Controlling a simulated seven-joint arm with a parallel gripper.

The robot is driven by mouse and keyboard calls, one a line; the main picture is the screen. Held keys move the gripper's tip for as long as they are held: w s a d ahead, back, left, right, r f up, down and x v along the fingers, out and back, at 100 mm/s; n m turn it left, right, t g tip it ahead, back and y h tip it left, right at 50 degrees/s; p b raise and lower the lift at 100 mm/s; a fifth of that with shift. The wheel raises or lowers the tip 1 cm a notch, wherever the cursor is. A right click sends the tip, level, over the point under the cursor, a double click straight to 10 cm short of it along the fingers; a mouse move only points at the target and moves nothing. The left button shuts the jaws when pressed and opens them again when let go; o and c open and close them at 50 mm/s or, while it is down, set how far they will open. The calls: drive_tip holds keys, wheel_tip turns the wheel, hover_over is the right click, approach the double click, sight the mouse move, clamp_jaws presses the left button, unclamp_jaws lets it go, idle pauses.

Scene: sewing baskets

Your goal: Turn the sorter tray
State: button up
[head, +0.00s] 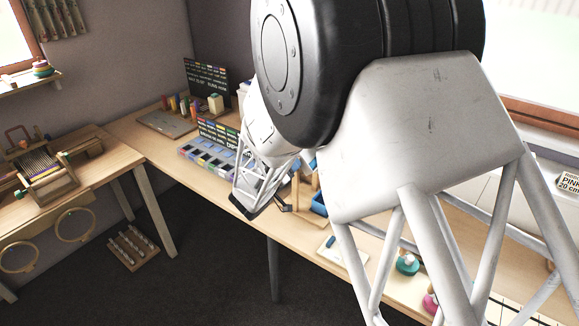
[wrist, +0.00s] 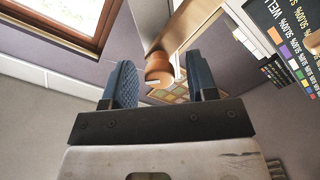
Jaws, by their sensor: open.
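A wooden knob (wrist: 159,69) shows in the wrist view, between the two dark blue fingers of my gripper (wrist: 159,62). The gripper is open, with a gap on each side of the knob; I cannot tell how deep the knob lies between the fingers. Behind the knob, a tray with pale and coloured squares (wrist: 183,90) is partly hidden by the right finger; it may be the sorter tray. In the head view, a compartment tray (head: 207,156) stands on the bench left of my arm. My arm hides much of the bench, and I cannot make out the fingertips there.
A black sign board (head: 206,76) stands at the back of the bench (head: 152,138), and a similar board (wrist: 283,38) is close on the right in the wrist view. A blue bin (head: 320,204) is beside my arm. A side table (head: 92,142) holds a small loom (head: 45,178).

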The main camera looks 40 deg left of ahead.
drive_tip(key=s, duration=0.7)
idle(0.6)
drive_tip(key=w+d+r+m+g+h, duration=0.2)
drive_tip(key=d+r+h, duration=0.15)
drive_tip(key=d, duration=0.65)
drive_tip(key=w+d+r+m+g+h, duration=0.1)
drive_tip(key=w+d+r+g+h, duration=0.2)
drive_tip(key=d, duration=0.8)
drive_tip(key=w+d+r+m+g+h, duration=0.2)
drive_tip(key=d+r, duration=0.2)
drive_tip(key=d, duration=0.6)
drive_tip(key=s+d+r+m+g+y, duration=0.1)
drive_tip(key=s+d+r+g, duration=0.2)
drive_tip(key=d, duration=0.6)
drive_tip(key=s+d+r+m+g, duration=0.1)
drive_tip(key=s+d+g, duration=0.3)
drive_tip(key=d, duration=0.5)
drive_tip(key=s+d+r+m+g+y, duration=0.1)
drive_tip(key=s+d+r, duration=0.1)
drive_tip(key=s+d, duration=0.5)
drive_tip(key=s+d+r+m+y, duration=0.1)
drive_tip(key=s+d+y, duration=0.5)
drive_tip(key=s+d, duration=0.3)
drive_tip(key=shift+s+d+r, duration=0.15)
drive_tip(key=shift+s+d, duration=0.05)
drive_tip(key=shift+s, duration=2.05)
drive_tip(key=shift+w, duration=0.1)
